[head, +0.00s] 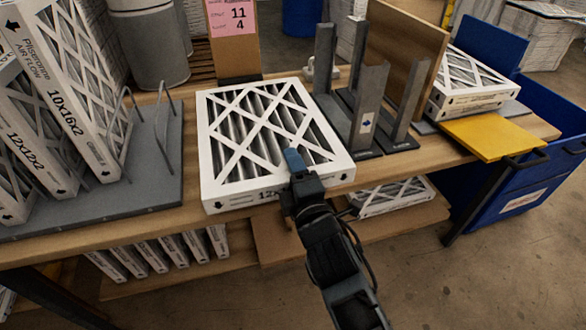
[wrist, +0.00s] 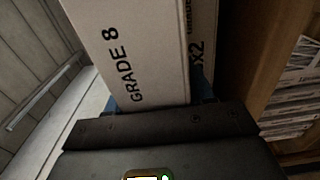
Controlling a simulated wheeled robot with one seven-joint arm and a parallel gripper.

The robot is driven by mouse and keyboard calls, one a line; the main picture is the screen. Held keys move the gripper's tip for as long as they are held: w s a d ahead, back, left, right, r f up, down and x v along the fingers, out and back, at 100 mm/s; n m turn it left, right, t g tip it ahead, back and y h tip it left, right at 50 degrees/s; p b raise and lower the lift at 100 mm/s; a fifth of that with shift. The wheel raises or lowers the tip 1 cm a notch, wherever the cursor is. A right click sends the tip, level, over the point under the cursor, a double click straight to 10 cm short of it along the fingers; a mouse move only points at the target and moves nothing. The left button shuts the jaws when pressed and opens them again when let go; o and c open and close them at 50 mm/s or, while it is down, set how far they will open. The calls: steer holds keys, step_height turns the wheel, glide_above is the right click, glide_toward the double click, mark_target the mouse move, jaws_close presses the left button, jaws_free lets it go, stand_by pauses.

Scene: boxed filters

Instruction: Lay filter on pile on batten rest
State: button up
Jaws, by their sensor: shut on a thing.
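A white-framed filter (head: 237,196) with a lattice face is held roughly level over the middle of the table. My gripper (head: 294,166) is shut on its near edge, right of the "12" print. In the wrist view the filter's white frame (wrist: 135,50), printed "GRADE 8", sits between the jaws (wrist: 160,110). I cannot tell whether its underside touches the table. At the right, white latticed filtering stock forms a low pile (head: 468,103) on a grey base (head: 512,110); how many pieces it has is unclear. Any battens under it are hidden.
Grey uprights (head: 367,110) and a brown board (head: 408,45) stand between the held filter and the pile. A wire rack with upright filters (head: 75,110) is at left. A card sign (head: 233,50) stands behind. A yellow board (head: 487,137) and blue bin (head: 525,170) are at right.

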steer(key=o, duration=1.2)
steer(key=shift+c, duration=0.2)
steer(key=shift+r, duration=0.2)
steer(key=b+v, duration=0.1)
steer(key=v, duration=1.1)
steer(key=shift+f, duration=0.1)
